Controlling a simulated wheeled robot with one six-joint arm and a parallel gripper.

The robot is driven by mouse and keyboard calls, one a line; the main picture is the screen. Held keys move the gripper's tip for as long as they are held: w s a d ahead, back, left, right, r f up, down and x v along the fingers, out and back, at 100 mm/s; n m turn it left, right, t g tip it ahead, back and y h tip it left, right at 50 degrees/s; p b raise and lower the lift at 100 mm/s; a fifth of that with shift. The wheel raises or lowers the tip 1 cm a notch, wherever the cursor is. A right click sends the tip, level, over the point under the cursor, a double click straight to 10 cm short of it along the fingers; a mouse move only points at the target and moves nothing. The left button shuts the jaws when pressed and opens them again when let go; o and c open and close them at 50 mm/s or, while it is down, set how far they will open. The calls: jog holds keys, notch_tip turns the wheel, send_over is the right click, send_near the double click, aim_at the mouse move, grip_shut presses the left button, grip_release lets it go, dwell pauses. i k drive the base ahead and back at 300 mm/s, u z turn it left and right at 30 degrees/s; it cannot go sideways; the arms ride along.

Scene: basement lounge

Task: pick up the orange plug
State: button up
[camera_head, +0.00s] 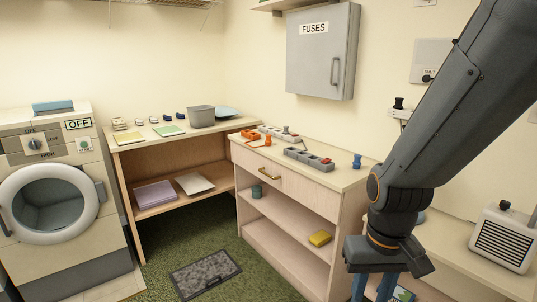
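A small upright orange piece (267,140), which looks like the orange plug, is on the wooden counter (340,176), in front of the rear power strip (279,133). A flatter orange item (249,134) lies just left of it; I cannot tell whether they are joined. My gripper (373,290) points down at the bottom, right of and nearer than the counter. Its two blue fingers are apart with nothing visible between them; their tips reach the picture's lower edge. It is well away from the orange piece.
A second power strip (308,158) and a blue plug (357,160) are on the same counter. A grey fuse box (322,50) hangs above. A washing machine (55,195) stands left, a heater (505,238) right. A dark mat (205,273) lies on the green floor.

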aim_at(267, 141)
jog(key=u, duration=1.3)
jog(key=i, duration=2.15)
jog(key=z, duration=1.25)
jog(key=i, duration=0.6)
jog(key=z, duration=0.55)
